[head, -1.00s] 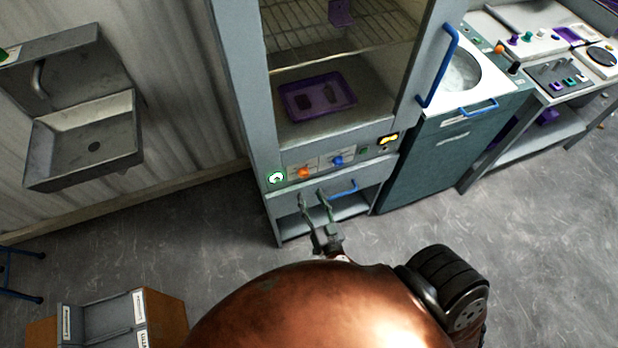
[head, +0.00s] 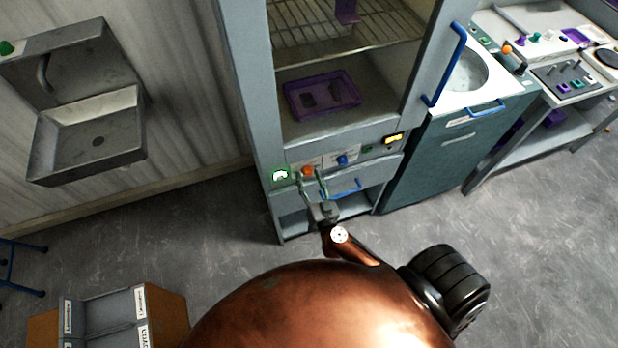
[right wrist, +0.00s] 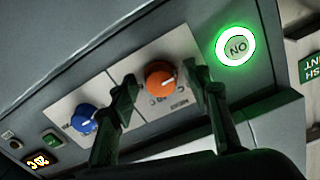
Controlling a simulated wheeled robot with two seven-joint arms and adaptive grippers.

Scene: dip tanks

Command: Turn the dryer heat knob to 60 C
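The orange knob (head: 308,171) sits on the dryer's front panel below the glass chamber. It shows larger in the right wrist view (right wrist: 160,78), on a pale plate whose upside-down lettering is too small to read surely. A blue knob (head: 343,160) is beside it and also shows in the right wrist view (right wrist: 84,118). My right gripper (head: 311,178) is open and empty just in front of the panel. In the right wrist view its fingers (right wrist: 160,90) appear on either side of the orange knob; I cannot tell whether they touch it. My left gripper is not in view.
A lit green ON button (right wrist: 236,46) is close beside one finger. A small yellow display (head: 393,138) is at the panel's right. A blue drawer handle (head: 345,189) lies below the panel. A purple tray (head: 352,103) sits inside the dryer. A sink (head: 60,165) is at left.

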